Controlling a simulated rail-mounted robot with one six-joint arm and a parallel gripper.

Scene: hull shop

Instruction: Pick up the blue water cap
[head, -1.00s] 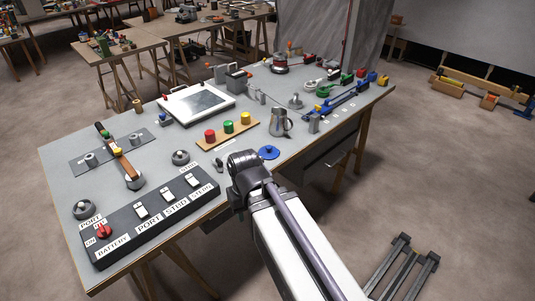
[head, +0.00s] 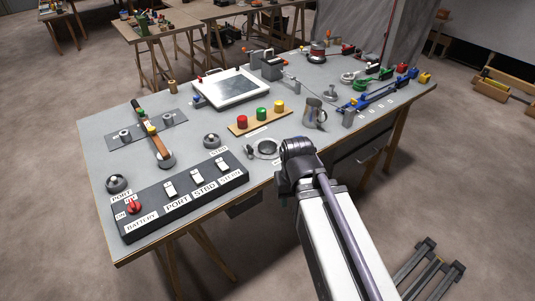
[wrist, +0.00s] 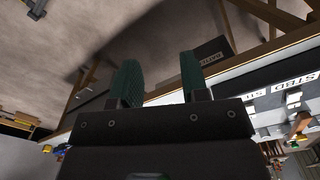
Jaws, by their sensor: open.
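The blue water cap does not show in either current view. In the head view, my arm (head: 298,150) covers the part of the bench beside the pale ring fitting (head: 267,148), where the cap would be. In the wrist view my gripper (wrist: 158,75) is open, with two green fingers apart and nothing between them. It is beside the bench's front edge, with floor and trestle legs beyond the fingers. My fingers cannot be made out in the head view.
The bench (head: 95,150) carries a switch panel (head: 180,200), a board with red, green and yellow pots (head: 262,117), a metal jug (head: 314,114) and a white-framed tray (head: 232,88). Panel labels (wrist: 295,85) show at the right in the wrist view.

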